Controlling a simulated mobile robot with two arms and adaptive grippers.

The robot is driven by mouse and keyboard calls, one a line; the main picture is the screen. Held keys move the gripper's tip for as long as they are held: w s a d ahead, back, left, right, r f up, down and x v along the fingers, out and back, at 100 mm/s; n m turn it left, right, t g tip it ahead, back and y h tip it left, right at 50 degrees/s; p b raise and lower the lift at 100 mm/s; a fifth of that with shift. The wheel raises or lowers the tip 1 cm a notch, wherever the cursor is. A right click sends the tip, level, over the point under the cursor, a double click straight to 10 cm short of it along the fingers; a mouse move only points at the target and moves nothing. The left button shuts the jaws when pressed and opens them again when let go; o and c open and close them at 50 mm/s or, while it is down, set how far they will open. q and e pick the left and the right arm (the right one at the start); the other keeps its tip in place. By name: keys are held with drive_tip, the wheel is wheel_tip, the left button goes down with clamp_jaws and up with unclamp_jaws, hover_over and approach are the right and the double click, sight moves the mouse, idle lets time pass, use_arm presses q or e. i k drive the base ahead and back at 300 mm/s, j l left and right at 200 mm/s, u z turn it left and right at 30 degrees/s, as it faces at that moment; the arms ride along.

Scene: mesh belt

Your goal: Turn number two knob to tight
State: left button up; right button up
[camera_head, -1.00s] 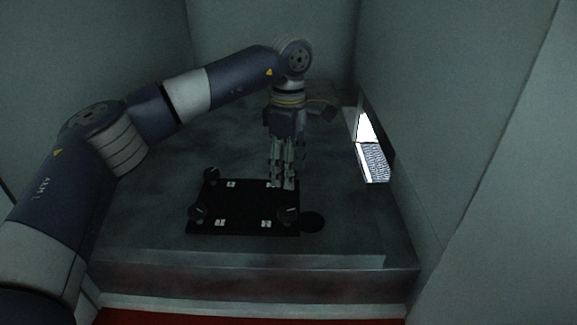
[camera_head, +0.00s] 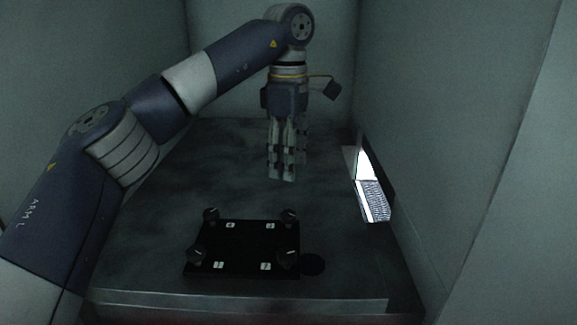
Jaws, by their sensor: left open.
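A black board (camera_head: 245,247) lies on the grey table with a dark round knob near each corner. The knobs are at the far left (camera_head: 210,214), far right (camera_head: 289,215), near left (camera_head: 196,256) and near right (camera_head: 287,258). Small white labels sit beside the knobs, too small to read surely, so I cannot tell which is number two. My left gripper (camera_head: 282,178) points down, open and empty, above and beyond the far right knob, clear of the board. My right gripper is not in view.
The table (camera_head: 170,215) is otherwise bare. Walls close in on the left, back and right. The right wall has a bright opening (camera_head: 371,185) with mesh showing in it.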

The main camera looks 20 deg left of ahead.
sight(286, 257)
drive_tip(key=k, duration=1.5)
